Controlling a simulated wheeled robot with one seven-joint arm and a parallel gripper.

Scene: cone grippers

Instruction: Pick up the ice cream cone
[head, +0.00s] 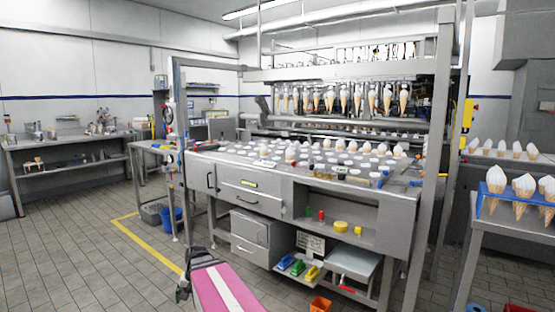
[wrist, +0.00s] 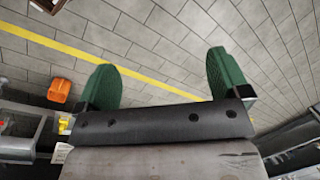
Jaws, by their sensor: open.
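Several ice cream cones show in the head view. A row of cones (head: 358,98) hangs in the machine at the back. White-topped cones (head: 291,153) stand on the machine's worktop among many white round tops. Larger cones (head: 524,187) sit in a blue rack at the right edge, with another row of cones (head: 502,148) behind them. My gripper (head: 183,288) is low at the front, over the floor and far from every cone. In the wrist view, its two green fingers (wrist: 165,80) are wide apart with only floor between them. No cone shows in the wrist view.
The steel machine (head: 252,182) fills the middle, with drawers and a lower shelf. An orange bin (head: 320,305) stands on the floor before it and also shows in the wrist view (wrist: 60,91). A blue bin (head: 171,219) stands left. The tiled floor (head: 75,250) at front left is clear.

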